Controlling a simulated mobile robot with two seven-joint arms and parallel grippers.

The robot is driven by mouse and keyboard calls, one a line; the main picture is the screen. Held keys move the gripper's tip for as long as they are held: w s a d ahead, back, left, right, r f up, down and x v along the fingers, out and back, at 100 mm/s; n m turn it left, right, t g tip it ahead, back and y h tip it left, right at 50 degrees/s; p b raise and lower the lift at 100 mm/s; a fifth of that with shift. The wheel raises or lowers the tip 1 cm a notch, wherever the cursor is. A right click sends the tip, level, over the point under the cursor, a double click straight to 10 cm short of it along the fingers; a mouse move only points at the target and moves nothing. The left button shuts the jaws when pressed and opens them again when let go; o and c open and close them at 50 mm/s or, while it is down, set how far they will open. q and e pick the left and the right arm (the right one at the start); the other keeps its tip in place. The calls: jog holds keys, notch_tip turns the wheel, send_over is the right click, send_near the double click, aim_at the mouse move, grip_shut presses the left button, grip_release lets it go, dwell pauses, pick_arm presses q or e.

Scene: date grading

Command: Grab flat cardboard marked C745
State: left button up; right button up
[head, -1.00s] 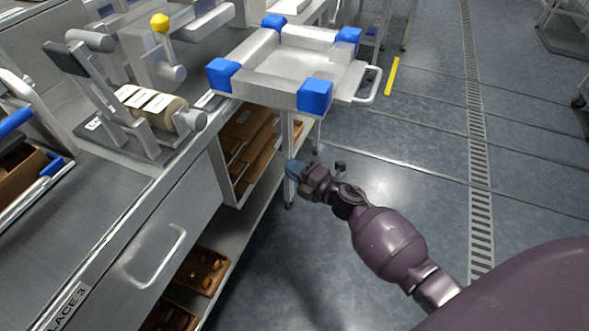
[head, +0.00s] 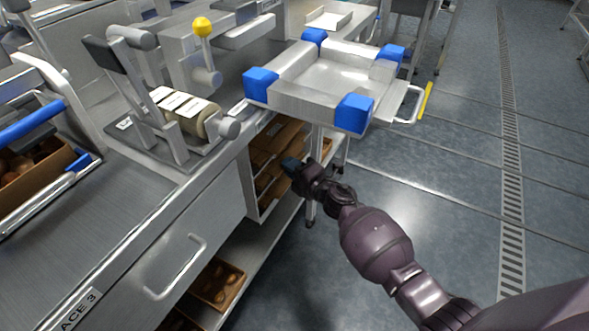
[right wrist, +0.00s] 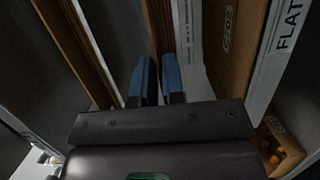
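Brown flat cardboards (head: 277,142) stand in a rack (head: 250,178) below the bench top in the head view. My right gripper (head: 291,166) is at the rack's open side. In the right wrist view its two blue fingers (right wrist: 158,80) point into the rack, close together with a narrow gap. The edge of a brown cardboard (right wrist: 157,30) lies straight ahead of them; whether they touch or grip it is unclear. A cardboard to the right (right wrist: 218,45) carries a marking that looks like C702 or G702. I cannot read C745 anywhere. My left gripper is out of view.
A metal divider (right wrist: 186,40) stands close right of the fingers; a panel marked FLAT (right wrist: 282,50) is further right. Above the arm is a tray fixture (head: 310,99) with blue corners. A lower shelf holds a brown box (head: 214,286). The floor at right is clear.

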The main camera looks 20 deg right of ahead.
grip_shut()
jog(key=s+d, duration=0.2)
jog(key=shift+s, duration=0.3)
dwell(0.4)
jog(key=shift+o, duration=2.1)
grip_release()
